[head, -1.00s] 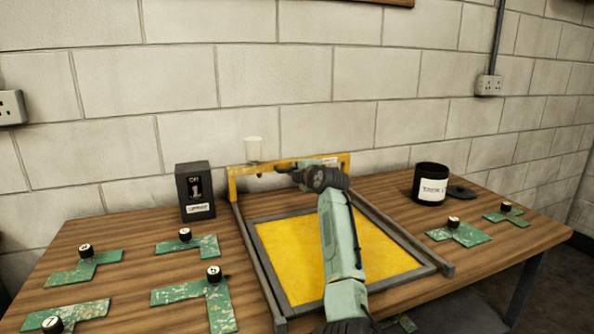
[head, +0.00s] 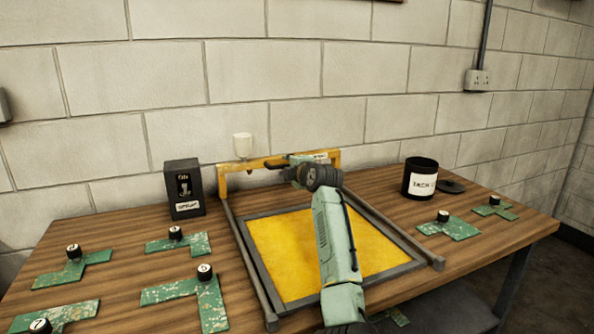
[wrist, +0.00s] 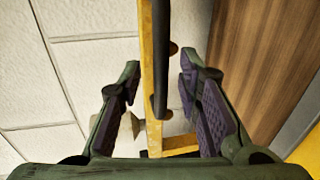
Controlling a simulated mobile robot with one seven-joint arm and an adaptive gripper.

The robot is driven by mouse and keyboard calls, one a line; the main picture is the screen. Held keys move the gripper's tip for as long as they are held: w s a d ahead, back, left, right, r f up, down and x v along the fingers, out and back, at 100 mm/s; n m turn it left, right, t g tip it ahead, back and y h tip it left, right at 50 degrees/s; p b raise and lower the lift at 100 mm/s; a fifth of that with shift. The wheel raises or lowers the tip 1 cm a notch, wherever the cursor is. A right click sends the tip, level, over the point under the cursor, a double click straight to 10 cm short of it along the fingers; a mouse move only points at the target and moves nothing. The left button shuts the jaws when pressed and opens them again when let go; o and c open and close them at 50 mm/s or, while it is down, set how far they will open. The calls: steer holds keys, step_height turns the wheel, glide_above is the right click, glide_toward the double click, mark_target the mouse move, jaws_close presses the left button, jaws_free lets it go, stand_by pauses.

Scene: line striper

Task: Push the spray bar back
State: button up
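The yellow spray bar (head: 243,165) spans the far end of the grey side rails (head: 247,260), close to the wall. A small white cup (head: 243,147) stands on its left part. My gripper (head: 300,161) is at the right half of the bar, and my forearm hides part of the frame. In the wrist view my gripper (wrist: 158,66) is open. Its two fingers stand on either side of the bar (wrist: 149,100) and a dark rod (wrist: 161,60) along it, with gaps on both sides. Contact with the bar is not visible.
A yellow panel in a grey frame (head: 262,222) lies between the rails. A black counter box (head: 184,188) stands left and a black pot (head: 420,178) right. Several green plates with numbered knobs (head: 180,242) lie on the wooden table (head: 120,228). The block wall (head: 160,80) is right behind.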

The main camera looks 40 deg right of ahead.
steer(key=v, duration=1)
steer(key=shift+s+f, duration=0.1)
